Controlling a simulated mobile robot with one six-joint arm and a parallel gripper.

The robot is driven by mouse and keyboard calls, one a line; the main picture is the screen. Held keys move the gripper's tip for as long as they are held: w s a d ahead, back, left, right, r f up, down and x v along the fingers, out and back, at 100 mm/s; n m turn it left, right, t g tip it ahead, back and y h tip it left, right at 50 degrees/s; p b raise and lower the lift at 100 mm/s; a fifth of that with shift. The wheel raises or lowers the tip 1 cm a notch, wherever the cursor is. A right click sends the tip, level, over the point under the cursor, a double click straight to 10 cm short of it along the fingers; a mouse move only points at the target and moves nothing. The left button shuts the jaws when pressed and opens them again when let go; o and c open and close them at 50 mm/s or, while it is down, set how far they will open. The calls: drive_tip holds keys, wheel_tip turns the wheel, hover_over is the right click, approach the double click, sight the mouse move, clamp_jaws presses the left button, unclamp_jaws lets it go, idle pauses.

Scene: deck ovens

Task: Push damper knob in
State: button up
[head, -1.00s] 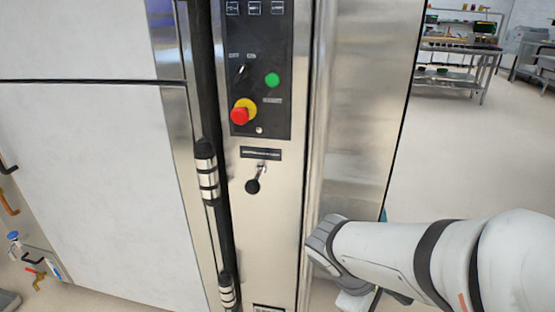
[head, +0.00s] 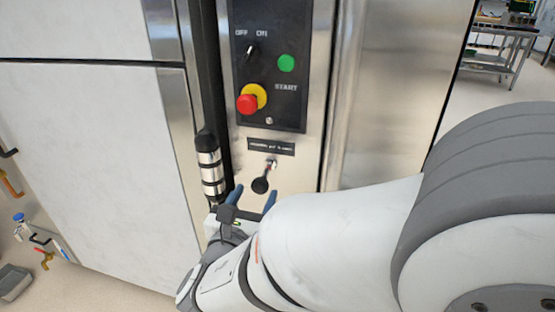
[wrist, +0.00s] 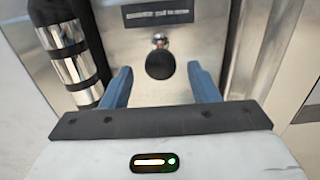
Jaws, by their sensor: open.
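The damper knob (head: 260,185) is a black ball on a short metal rod, sticking out of the steel panel below a small black label (head: 271,147). In the wrist view the knob (wrist: 160,64) shows ahead of my gripper, roughly midway between its fingers. My gripper (head: 252,198) is open and empty, with two blue fingers pointing at the panel just below the knob in the head view. In the wrist view the fingers of my gripper (wrist: 162,88) stand either side of and below the knob, and I see no contact with it.
A black control panel with a red emergency button (head: 247,103) and a green button (head: 286,63) is above the knob. A vertical black and steel door handle (head: 209,165) stands close to the left. Flat steel side panelling (head: 385,110) lies to the right.

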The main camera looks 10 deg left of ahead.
sight(258, 190)
drive_tip(key=w, duration=0.5)
drive_tip(key=shift+w+d+b, duration=0.3)
drive_tip(key=shift+w+b, duration=0.05)
drive_tip(key=shift+w, duration=0.05)
drive_tip(key=shift+c, duration=0.2)
clamp_jaws()
